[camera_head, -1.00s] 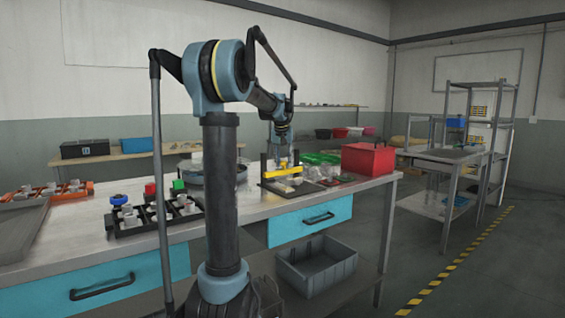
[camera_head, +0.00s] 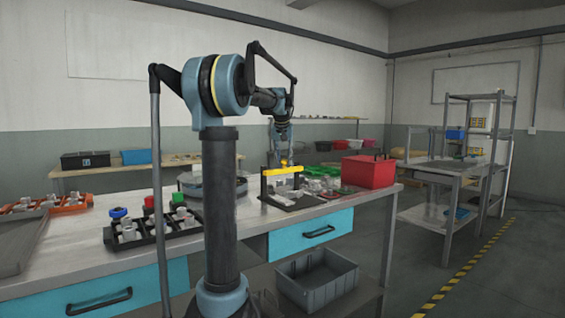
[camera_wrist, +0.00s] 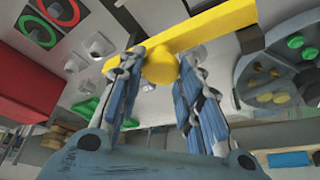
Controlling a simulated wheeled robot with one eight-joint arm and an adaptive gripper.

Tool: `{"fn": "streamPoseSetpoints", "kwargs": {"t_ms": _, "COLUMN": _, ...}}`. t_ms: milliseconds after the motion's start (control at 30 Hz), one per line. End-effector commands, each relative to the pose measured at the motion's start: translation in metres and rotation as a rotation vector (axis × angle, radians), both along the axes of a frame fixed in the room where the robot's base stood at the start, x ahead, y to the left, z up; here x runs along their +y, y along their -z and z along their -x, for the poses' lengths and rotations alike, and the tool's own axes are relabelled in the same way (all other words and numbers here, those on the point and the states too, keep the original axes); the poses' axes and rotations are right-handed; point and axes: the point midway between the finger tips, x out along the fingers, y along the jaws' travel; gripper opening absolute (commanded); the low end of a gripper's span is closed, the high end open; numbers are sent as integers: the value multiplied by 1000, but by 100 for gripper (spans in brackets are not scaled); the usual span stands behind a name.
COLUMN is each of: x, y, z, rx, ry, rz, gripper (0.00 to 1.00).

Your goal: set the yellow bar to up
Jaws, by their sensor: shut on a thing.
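The yellow bar (camera_head: 281,171) stands across a dark frame above a dark tray (camera_head: 300,203) on the workbench, and it looks roughly level in the head view. In the wrist view the yellow bar (camera_wrist: 215,27) runs slantwise across the top, with a round yellow knob (camera_wrist: 161,66) on its near side. My gripper (camera_wrist: 162,72) has its fingers on both sides of the knob and is shut on it. In the head view my gripper (camera_head: 282,155) comes down from above onto the bar. The fingers hide part of the bar's near edge.
A red box (camera_head: 368,172) stands right of the frame, and a round grey basin (camera_head: 205,185) stands left of it. A black rack (camera_head: 150,232) with small parts lies farther left. A grey bin (camera_head: 316,283) is under the bench.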

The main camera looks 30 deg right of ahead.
Motion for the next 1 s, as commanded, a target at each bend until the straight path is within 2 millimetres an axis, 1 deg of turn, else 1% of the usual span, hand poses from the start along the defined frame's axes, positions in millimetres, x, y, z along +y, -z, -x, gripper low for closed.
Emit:
{"fn": "streamPoseSetpoints", "kwargs": {"t_ms": 33, "x": 1, "y": -2, "z": -2, "rx": -4, "ry": -2, "rz": -1, "gripper": 37}}
{"fn": "streamPoseSetpoints", "kwargs": {"t_ms": 100, "x": 1, "y": -1, "z": -2, "rx": -4, "ry": -2, "rz": -1, "gripper": 52}}
{"fn": "streamPoseSetpoints", "kwargs": {"t_ms": 433, "x": 1, "y": -1, "z": -1, "rx": -2, "ry": -1, "rz": -1, "gripper": 52}}
{"fn": "streamPoseSetpoints", "kwargs": {"t_ms": 567, "x": 2, "y": -8, "z": 2, "rx": -1, "ry": 0, "rz": 0, "gripper": 52}}
{"fn": "streamPoseSetpoints", "kwargs": {"t_ms": 667, "x": 5, "y": -19, "z": 5, "rx": -1, "ry": 0, "rz": 0, "gripper": 52}}
{"fn": "streamPoseSetpoints", "kwargs": {"t_ms": 1000, "x": 22, "y": -79, "z": 23, "rx": -1, "ry": 0, "rz": 0, "gripper": 52}}
